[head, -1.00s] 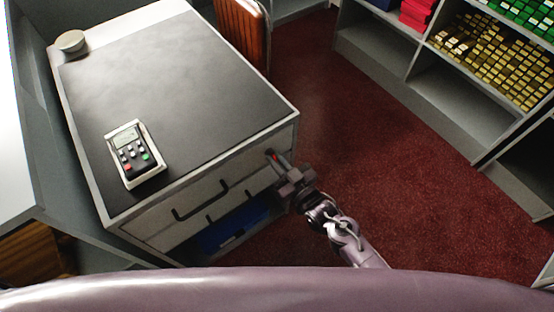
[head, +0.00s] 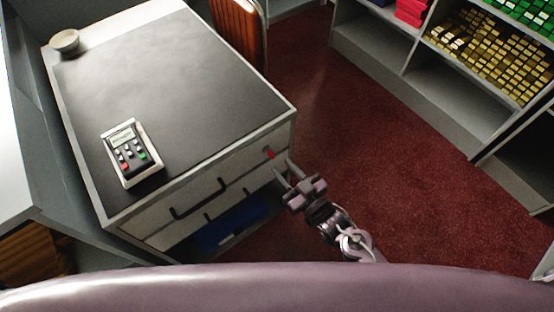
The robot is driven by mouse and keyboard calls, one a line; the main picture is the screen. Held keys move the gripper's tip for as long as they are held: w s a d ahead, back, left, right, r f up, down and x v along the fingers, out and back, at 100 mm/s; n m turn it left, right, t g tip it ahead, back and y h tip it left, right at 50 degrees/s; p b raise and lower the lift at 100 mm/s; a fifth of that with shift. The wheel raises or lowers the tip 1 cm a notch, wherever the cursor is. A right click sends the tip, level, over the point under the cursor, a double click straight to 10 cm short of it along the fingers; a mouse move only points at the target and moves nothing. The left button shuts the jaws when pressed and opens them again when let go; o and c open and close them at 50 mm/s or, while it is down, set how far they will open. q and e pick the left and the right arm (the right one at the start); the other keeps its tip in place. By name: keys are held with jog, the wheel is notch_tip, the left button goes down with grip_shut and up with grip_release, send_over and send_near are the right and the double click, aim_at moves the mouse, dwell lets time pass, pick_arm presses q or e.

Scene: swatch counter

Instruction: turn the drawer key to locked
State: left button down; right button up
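The small red drawer key (head: 269,154) shows at the right end of the front of the top drawer (head: 228,178), near the cabinet's corner. It is too small for me to tell which way it is turned. My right gripper (head: 282,167) is just below and right of the key. Its two fingers are spread apart with nothing between them, and they appear clear of the key. My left gripper is not in view.
The cabinet's dark top (head: 170,90) holds a card terminal (head: 131,153) and a small round pot (head: 66,42). A black drawer handle (head: 200,200) juts from the front. Shelves (head: 440,90) stand at right; red carpet (head: 380,150) between is clear.

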jog(key=v, duration=0.3)
jog(key=shift+w, duration=0.1)
dwell(0.4)
jog(key=s+d+f+m+g+h+p, duration=0.1)
jog(key=s+d+f+g+h, duration=0.2)
jog(key=f, duration=0.5)
jog(key=s+d+f+m+g+h+p, duration=0.1)
jog(key=s+d+f+h, duration=0.15)
jog(key=d+f, duration=0.35)
jog(key=s+d+f+m+g+h+p, duration=0.1)
jog(key=s+d+f+g+h, duration=0.15)
jog(key=f, duration=0.65)
jog(key=s+d+f+g+h, duration=0.1)
jog(key=s+d+f+g, duration=0.1)
jog(key=s, duration=0.5)
jog(key=s+d+f+m+g+p, duration=0.1)
jog(key=s+d+f+g, duration=0.1)
jog(key=s+f, duration=0.3)
jog(key=s+d+f+m+g+h+p, duration=0.1)
jog(key=s+d+f+g, duration=0.1)
jog(key=s, duration=0.9)
jog(key=shift+d+f+g+h, duration=0.35)
jog(key=shift+f+g, duration=0.2)
jog(key=shift+f, duration=0.4)
jog(key=shift+s, duration=0.1)
